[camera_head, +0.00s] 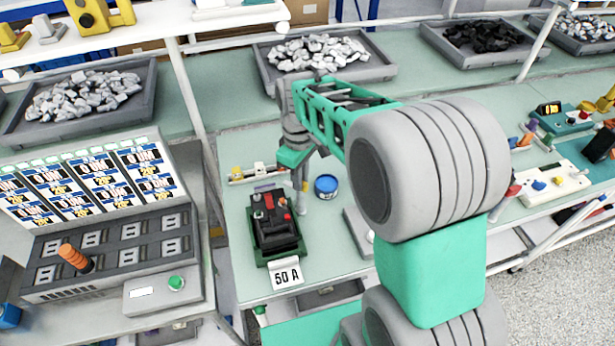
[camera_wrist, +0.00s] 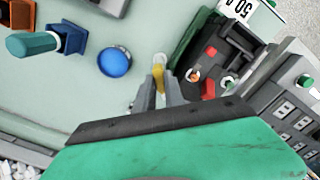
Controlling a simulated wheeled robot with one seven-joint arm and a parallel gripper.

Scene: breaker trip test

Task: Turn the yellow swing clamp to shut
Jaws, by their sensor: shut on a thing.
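My gripper (camera_head: 300,204) points down at the right side of a black breaker fixture (camera_head: 272,243) on the pale green bench. In the wrist view my gripper (camera_wrist: 165,92) is shut on the yellow swing clamp (camera_wrist: 158,76), which shows as a small yellow piece between the grey fingers. A pale round end shows just beyond the fingertips. The fixture (camera_wrist: 236,48), with red and black parts on top, lies just right of the fingers.
A blue round tin (camera_head: 326,187) stands close to my gripper and also shows in the wrist view (camera_wrist: 114,61). A "50 A" label (camera_head: 286,276) hangs at the fixture's front. A grey panel with an orange handle (camera_head: 76,258) stands left. Bench between tin and fixture is narrow.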

